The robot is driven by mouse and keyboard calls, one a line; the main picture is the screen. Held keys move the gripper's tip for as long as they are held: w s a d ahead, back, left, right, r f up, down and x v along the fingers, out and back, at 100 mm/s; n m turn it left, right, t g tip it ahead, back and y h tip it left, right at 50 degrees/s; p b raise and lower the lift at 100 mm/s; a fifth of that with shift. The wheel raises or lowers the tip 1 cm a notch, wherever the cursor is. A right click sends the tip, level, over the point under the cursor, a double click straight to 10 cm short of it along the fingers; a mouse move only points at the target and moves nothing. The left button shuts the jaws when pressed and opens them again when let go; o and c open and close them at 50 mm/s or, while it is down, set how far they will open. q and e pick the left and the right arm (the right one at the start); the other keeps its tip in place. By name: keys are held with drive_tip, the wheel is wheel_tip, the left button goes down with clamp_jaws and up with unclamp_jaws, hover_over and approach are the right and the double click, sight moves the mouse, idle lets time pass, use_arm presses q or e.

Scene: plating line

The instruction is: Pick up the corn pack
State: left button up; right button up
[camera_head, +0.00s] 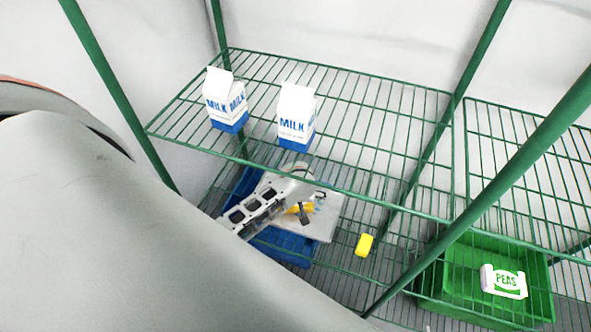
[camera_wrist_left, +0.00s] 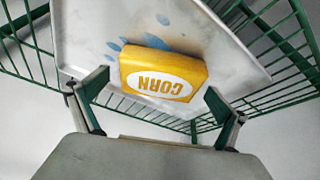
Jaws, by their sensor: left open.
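The corn pack (camera_wrist_left: 163,75) is yellow with a white oval label reading CORN, upside down in the left wrist view. It lies on a white tray (camera_wrist_left: 85,30) with blue and brownish marks. My left gripper (camera_wrist_left: 157,92) is open, with one finger on each side of the pack's near part, and I see no clear contact. In the head view the pack (camera_head: 300,208) is a small yellow patch, partly hidden by my left gripper (camera_head: 304,208), over the white tray (camera_head: 322,222) on the lower shelf. My right gripper is not in view.
Two milk cartons (camera_head: 226,100) (camera_head: 296,117) stand on the upper green wire shelf (camera_head: 370,130). A blue crate (camera_head: 290,250) is under the tray. A small yellow block (camera_head: 364,245) sits right of it. A green crate (camera_head: 450,290) holds a peas pack (camera_head: 504,281). Green posts flank the shelves.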

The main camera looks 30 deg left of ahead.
use_arm(q)
drive_tip(key=shift+f, duration=0.35)
drive_tip(key=c, duration=1.4)
drive_tip(key=shift+w, duration=0.1)
drive_tip(key=shift+c, duration=0.3)
drive_tip(key=shift+w+a+r, duration=0.1)
drive_tip(key=shift+r, duration=0.05)
